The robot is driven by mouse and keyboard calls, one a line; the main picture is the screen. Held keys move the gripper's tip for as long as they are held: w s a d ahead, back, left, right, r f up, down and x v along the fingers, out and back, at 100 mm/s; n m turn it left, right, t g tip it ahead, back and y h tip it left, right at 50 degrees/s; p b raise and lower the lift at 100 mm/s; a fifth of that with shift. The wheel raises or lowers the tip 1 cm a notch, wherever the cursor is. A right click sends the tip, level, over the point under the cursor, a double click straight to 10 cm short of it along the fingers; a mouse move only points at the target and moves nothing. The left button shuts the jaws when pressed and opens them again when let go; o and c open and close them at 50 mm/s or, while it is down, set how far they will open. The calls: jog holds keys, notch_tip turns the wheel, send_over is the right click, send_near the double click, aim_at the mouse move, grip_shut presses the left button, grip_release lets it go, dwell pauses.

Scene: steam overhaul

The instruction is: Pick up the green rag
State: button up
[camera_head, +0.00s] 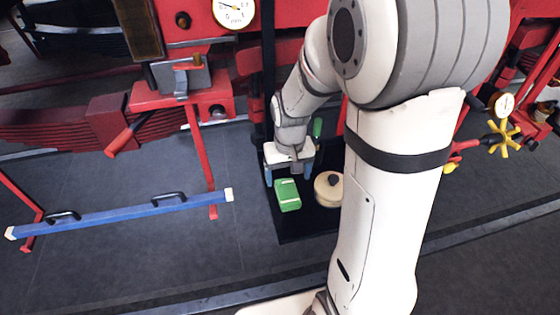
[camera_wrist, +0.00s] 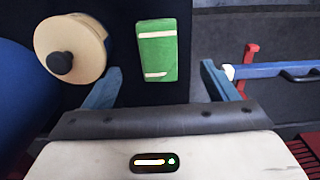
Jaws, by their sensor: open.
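The green rag (camera_head: 287,195) is a folded green block with pale stripes. It lies on a black board (camera_head: 308,222) on the floor, in the middle of the head view. In the wrist view the rag (camera_wrist: 157,50) lies ahead of the gap between my fingers. My gripper (camera_head: 290,172) is open and empty, just behind and above the rag in the head view. Its two blue fingers (camera_wrist: 160,82) are on either side of the rag's line and apart from it. The exact height of my gripper over the rag is hard to tell.
A round cream tin with a black knob (camera_head: 329,188) stands right of the rag; it also shows in the wrist view (camera_wrist: 70,50). A blue bar with handles (camera_head: 120,216) is at left. Red machinery (camera_head: 180,95) with gauges stands behind. Dark floor at front left is clear.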

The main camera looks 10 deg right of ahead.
aim_at(287, 191)
jog(key=shift+w+f, duration=0.3)
jog(key=shift+f, duration=0.2)
jog(key=shift+w+d+f+p, duration=0.15)
jog(key=shift+f+p, duration=0.35)
jog(key=shift+f, duration=1.4)
jog(key=shift+w+a+f+p, duration=0.1)
jog(key=shift+f+p, duration=0.35)
jog(key=shift+f, duration=1.4)
jog(key=c, duration=1.1)
